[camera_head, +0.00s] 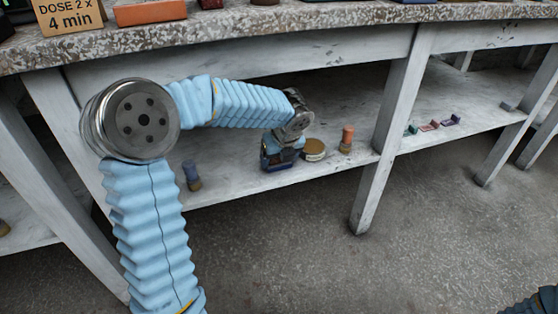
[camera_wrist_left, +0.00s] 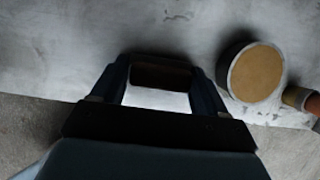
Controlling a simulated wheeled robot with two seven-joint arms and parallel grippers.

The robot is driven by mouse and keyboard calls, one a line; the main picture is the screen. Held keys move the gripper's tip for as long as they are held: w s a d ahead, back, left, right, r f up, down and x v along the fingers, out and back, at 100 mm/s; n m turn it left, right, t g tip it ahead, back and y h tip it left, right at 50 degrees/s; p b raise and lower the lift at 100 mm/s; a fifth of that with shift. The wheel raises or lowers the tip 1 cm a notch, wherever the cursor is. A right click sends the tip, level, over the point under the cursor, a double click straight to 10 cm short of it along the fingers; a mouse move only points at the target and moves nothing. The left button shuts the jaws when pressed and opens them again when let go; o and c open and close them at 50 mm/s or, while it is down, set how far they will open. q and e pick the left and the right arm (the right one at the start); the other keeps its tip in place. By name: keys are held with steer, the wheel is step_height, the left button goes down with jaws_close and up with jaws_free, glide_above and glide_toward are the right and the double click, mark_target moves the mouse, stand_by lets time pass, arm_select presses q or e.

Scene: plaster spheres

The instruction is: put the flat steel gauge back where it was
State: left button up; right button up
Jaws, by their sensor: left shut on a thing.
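My left gripper (camera_head: 279,162) is low over the shelf under the bench, left of a round tin. In the left wrist view its two fingers (camera_wrist_left: 163,72) are shut on a dark, flat, bar-like piece (camera_wrist_left: 162,75). This may be the flat steel gauge, but it is too dark to tell its material. In the head view the gripper hides the piece. I cannot tell whether the piece touches the shelf.
On the shelf (camera_head: 240,187), the tan-lidded tin (camera_head: 313,150) stands close right of the gripper, then an orange-topped cylinder (camera_head: 347,138). A blue-topped cylinder (camera_head: 192,175) stands left. A table leg (camera_head: 392,120) and several small blocks (camera_head: 433,126) are farther right. The bench top (camera_head: 240,38) overhangs.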

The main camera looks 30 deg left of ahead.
arm_select(q)
steer(key=shift+r, duration=0.1)
steer(key=o, duration=0.5)
steer(key=shift+f, duration=0.2)
steer(key=o, duration=0.4)
steer(key=shift+o, duration=0.2)
steer(key=shift+r, duration=0.15)
steer(key=shift+d+r, duration=0.1)
steer(key=shift+r, duration=0.25)
steer(key=p+v, duration=0.2)
steer(key=v, duration=0.5)
steer(key=shift+s, duration=0.1)
